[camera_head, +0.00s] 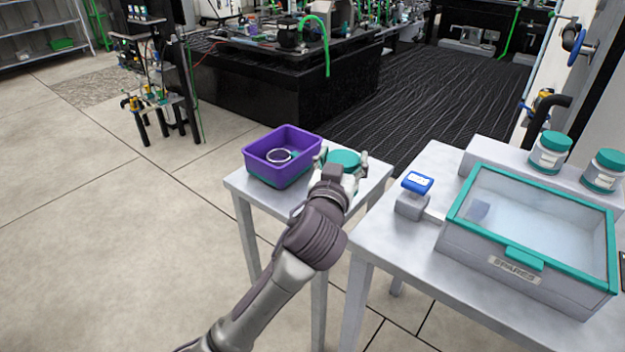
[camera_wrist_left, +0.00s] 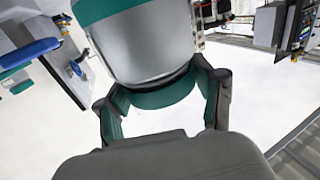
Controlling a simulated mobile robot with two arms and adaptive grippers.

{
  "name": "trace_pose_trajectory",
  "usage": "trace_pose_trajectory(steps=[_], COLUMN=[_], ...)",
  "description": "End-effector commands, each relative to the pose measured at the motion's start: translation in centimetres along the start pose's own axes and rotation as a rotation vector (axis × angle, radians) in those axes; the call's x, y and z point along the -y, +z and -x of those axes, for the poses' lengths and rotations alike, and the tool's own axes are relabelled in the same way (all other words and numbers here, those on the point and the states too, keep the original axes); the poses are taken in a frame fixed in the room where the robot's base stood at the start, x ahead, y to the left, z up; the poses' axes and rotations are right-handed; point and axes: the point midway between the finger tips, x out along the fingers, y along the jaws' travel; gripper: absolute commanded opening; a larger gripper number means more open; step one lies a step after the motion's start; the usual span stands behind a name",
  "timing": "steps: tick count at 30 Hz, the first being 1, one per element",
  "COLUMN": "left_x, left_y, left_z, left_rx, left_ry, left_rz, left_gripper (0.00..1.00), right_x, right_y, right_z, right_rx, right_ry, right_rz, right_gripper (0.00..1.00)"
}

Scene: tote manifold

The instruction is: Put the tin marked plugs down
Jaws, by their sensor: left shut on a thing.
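A tin with a teal lid (camera_head: 344,158) is between the fingers of my left gripper (camera_head: 342,168), over the right part of the small grey table (camera_head: 378,181). In the left wrist view the tin's grey body (camera_wrist_left: 150,45) fills the top middle, with the left gripper's fingers (camera_wrist_left: 160,98) closed around it. No marking on the tin can be read. The arm hides the tin's base, so I cannot tell whether it touches the table. My right gripper is not in view.
A purple tote (camera_head: 300,171) with a ring-shaped item (camera_head: 279,156) stands on the small table's left. On the right table are a blue-topped device (camera_head: 417,184) and a teal-framed SPARES case (camera_head: 487,265). Two teal-lidded tins (camera_head: 550,153) (camera_head: 604,171) stand behind it.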

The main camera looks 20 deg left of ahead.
Motion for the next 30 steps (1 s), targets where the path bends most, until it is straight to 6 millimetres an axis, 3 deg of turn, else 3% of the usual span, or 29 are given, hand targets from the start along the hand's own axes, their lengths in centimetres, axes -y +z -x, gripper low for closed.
trace_pose_trajectory(steps=[9, 14, 19, 25, 30], left_x=[5.1, 6.8, 7.4, 7.4, 7.4], left_y=[4.4, 5.9, 6.7, 9.7, 10.3], left_z=[-5.2, -7.1, -7.8, -7.7, -7.7], left_rx=[0.0, 0.0, 0.0, 0.001, -0.002], left_ry=[-0.006, -0.004, -0.002, -0.002, -0.002], left_rz=[-0.007, -0.004, 0.0, -0.002, 0.0], left_gripper=[0.31, 0.31, 0.31, 0.31, 0.31], right_x=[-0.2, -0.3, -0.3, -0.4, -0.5], right_y=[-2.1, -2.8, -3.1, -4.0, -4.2], right_z=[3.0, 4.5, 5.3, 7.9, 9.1], right_rx=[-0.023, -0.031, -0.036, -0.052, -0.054], right_ry=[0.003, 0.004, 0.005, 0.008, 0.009], right_rz=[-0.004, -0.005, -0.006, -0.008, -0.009], right_gripper=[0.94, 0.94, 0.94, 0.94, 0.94])
